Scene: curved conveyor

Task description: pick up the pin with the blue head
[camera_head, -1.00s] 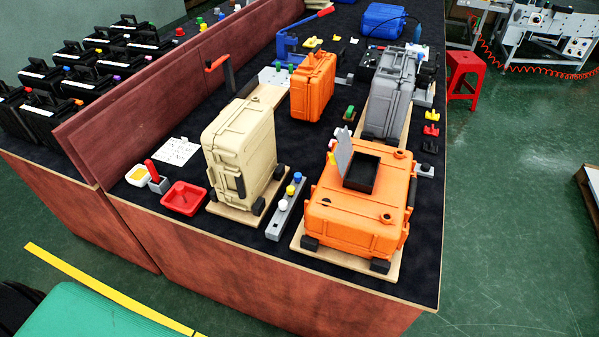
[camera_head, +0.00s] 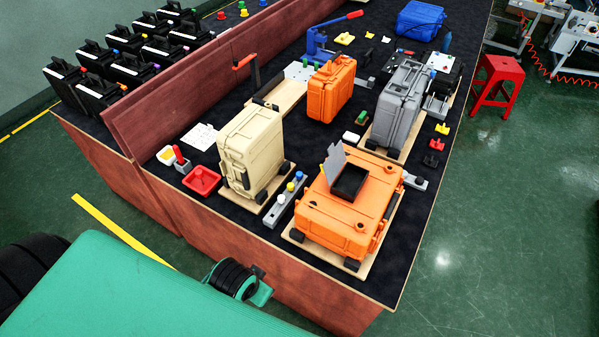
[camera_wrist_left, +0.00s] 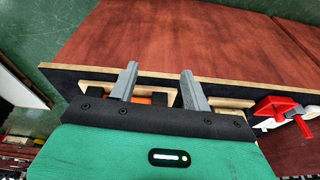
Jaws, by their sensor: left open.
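The pin with the blue head (camera_head: 298,176) stands near the far end of a narrow grey block (camera_head: 275,216). Other pins with yellow and white heads stand nearer in the same block. The block lies between the beige case and the open orange case. In the left wrist view my left gripper (camera_wrist_left: 160,70) has its two grey fingers spread with nothing between them. It faces the edge of the table, and the pin cannot be made out there. In the head view a green and black part of my arm shows at the bottom, but no fingers.
The beige case (camera_head: 250,145) stands upright left of the block. The orange case (camera_head: 340,220) lies to its right with a grey flap raised. A red tray (camera_head: 202,181) lies at the left, also in the wrist view (camera_wrist_left: 278,105). The table's front edge is nearest.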

